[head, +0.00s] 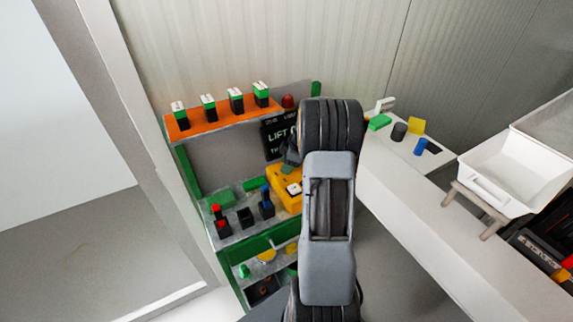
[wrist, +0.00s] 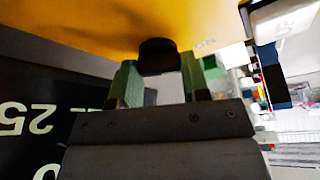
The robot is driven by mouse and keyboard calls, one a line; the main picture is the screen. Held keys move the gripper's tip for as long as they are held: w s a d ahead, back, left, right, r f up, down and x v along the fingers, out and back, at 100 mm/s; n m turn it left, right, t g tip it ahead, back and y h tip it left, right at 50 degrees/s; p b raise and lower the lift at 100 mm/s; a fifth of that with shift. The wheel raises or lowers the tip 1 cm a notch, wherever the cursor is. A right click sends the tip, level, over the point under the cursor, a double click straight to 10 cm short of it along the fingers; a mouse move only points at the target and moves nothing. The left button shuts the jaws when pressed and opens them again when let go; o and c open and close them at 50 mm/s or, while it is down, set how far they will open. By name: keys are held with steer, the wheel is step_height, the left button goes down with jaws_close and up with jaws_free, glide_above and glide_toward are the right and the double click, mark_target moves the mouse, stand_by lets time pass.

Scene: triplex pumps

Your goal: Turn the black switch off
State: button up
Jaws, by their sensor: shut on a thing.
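The black switch (wrist: 158,50) is a dark round knob on the face of a yellow box (wrist: 90,22). Letters reading ON show beside it on the box. My gripper (wrist: 159,66) has its two green fingers on either side of the knob and is shut on it. In the head view the yellow box (head: 287,201) stands on the green bench, partly behind my arm. My gripper is mostly hidden there, and the switch cannot be made out.
A black display (head: 277,140) with white text stands behind the box. An orange shelf (head: 221,123) carries several green-and-black blocks. Red, black and blue parts stand left of the box. A white counter (head: 405,200) with a white bin (head: 505,165) is at the right.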

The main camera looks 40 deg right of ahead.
steer(key=shift+f+m+b, duration=0.2)
steer(key=shift+m+b, duration=0.1)
steer(key=shift+b, duration=0.25)
steer(key=shift+f+m+t+b, duration=0.1)
steer(key=shift+m+t+b, duration=0.2)
steer(key=shift+m+b, duration=0.55)
steer(key=m+h+b, duration=0.1)
steer(key=m+b, duration=0.1)
steer(key=b, duration=0.1)
steer(key=shift+a+t, duration=0.1)
steer(key=shift+t, duration=0.2)
steer(key=m+b, duration=0.1)
steer(key=m, duration=0.1)
steer(key=m+h+b, duration=0.1)
steer(key=shift+r+m+t+h, duration=0.2)
steer(key=shift+m+t+h, duration=0.1)
steer(key=shift+m, duration=0.05)
steer(key=shift+r+m+h, duration=0.1)
steer(key=shift+m+h, duration=0.6)
steer(key=shift+m, duration=1.2)
steer(key=o, duration=0.6)
steer(key=shift+o, duration=0.2)
